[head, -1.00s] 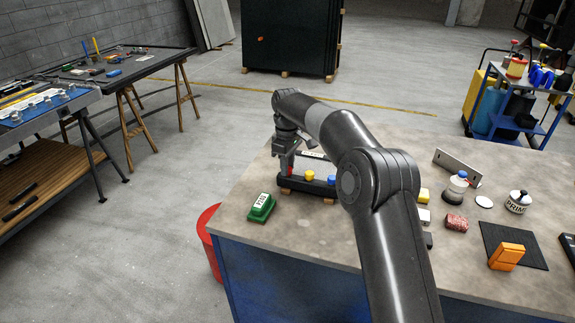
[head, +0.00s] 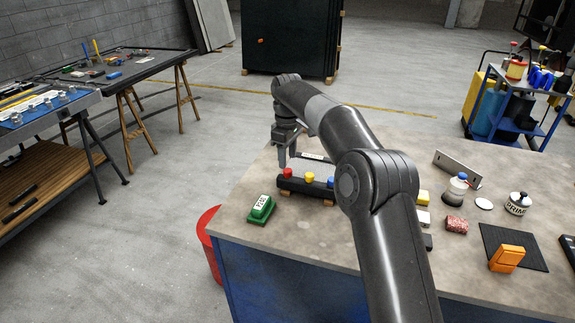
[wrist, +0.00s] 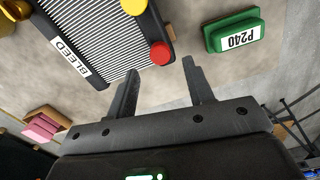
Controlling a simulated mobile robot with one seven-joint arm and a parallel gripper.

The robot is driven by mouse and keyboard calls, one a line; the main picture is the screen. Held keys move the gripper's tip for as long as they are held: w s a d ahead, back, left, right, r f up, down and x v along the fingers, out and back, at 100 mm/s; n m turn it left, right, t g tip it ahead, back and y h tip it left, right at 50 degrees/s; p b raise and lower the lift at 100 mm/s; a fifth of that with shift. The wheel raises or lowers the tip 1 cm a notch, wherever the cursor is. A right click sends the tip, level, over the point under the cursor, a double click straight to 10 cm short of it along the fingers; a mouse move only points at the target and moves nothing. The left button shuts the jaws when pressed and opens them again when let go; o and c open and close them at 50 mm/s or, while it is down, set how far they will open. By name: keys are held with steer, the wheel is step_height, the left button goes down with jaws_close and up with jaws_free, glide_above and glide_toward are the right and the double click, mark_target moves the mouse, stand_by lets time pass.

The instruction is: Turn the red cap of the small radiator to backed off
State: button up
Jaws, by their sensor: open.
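The small radiator (wrist: 98,45) lies on the workbench, with a ribbed core, a dark end tank and a label reading BLEED. Its red cap (head: 287,173) is at the left end of the tank, with a yellow cap (head: 309,177) and a blue cap (head: 331,181) to its right. In the wrist view the red cap (wrist: 159,53) shows as a plain round top, just beyond the fingertips and apart from them. My gripper (wrist: 160,72) is open and empty. In the head view my gripper (head: 289,161) is behind and above the red cap.
A green P240 block (head: 262,209) lies on the bench to the left of the radiator; it also shows in the wrist view (wrist: 235,32). To the right are a red block (head: 456,225), a bottle (head: 455,189) and an orange item (head: 506,257) on a dark mat.

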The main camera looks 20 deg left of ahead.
mark_target(288, 170)
step_height(288, 170, up, 6)
steer(key=shift+r, duration=0.25)
steer(key=shift+d, duration=0.1)
stand_by(0.4)
steer(key=s+d+r+m+t, duration=0.1)
steer(key=s+d+r+m, duration=0.1)
steer(key=s+d+r, duration=0.45)
steer(key=s+d+r+m+t, duration=0.1)
steer(key=s+d+r+m, duration=0.15)
steer(key=d, duration=0.65)
steer(key=s+d+r+m+t, duration=0.1)
steer(key=s+d+r+m, duration=0.3)
steer(key=d, duration=0.4)
steer(key=s+d+f+m+t, duration=0.1)
steer(key=s+d+f+m, duration=0.3)
steer(key=s, duration=0.8)
steer(key=s+d+f+m+t, duration=0.1)
steer(key=s+d+f+m, duration=0.2)
steer(key=s+d+f, duration=0.5)
steer(key=s+d, duration=0.4)
steer(key=s, duration=0.1)
steer(key=shift+d+m+t, duration=0.2)
steer(key=shift+m+t, duration=0.1)
steer(key=shift+m, duration=0.05)
